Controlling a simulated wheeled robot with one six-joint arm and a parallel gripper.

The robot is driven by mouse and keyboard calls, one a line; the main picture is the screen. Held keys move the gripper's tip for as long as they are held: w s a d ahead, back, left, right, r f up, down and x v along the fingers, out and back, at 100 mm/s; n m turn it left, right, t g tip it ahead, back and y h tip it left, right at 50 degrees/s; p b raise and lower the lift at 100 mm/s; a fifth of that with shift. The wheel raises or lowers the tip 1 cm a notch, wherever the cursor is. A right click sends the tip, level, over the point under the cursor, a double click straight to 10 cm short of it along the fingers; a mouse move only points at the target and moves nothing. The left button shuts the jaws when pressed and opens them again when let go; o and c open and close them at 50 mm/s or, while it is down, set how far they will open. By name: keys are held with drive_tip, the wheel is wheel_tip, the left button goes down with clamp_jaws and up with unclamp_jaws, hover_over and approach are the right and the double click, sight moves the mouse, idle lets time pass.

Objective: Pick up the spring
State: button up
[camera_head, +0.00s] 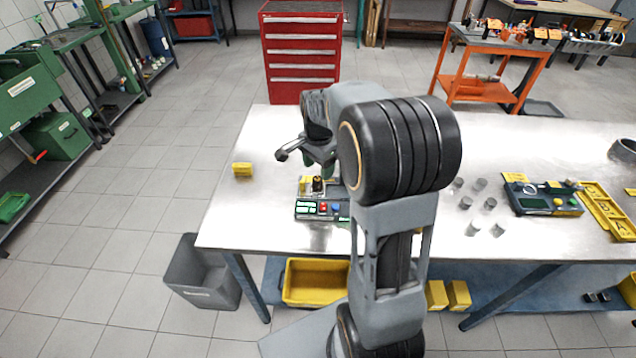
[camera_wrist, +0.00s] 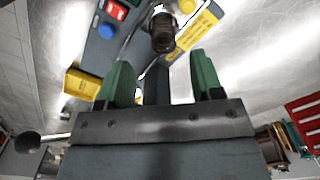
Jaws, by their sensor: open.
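A dark, short cylindrical part that may be the spring (camera_wrist: 163,33) stands near the top middle of the wrist view, beyond my fingertips. Its coils are too small and blurred to make out. In the head view a dark upright part (camera_head: 318,184) stands by a yellow plate behind a button box on the steel table, apparently the same part. My gripper (camera_wrist: 160,70) shows two green fingers spread apart with nothing between their tips. In the head view it is above the table near that part, mostly hidden by my own arm.
A small yellow block (camera_head: 242,169) lies to the left. Several clear cups (camera_head: 466,203), a second dark device (camera_head: 541,199) and a yellow tray (camera_head: 607,211) are to the right.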

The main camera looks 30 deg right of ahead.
sight(318, 178)
drive_tip(key=shift+w+f+p, duration=0.2)
drive_tip(key=shift+f+p, duration=0.3)
drive_tip(key=shift+f, duration=2.2)
drive_tip(key=c, duration=1.1)
drive_tip(key=shift+o, duration=0.2)
drive_tip(key=shift+r, duration=0.1)
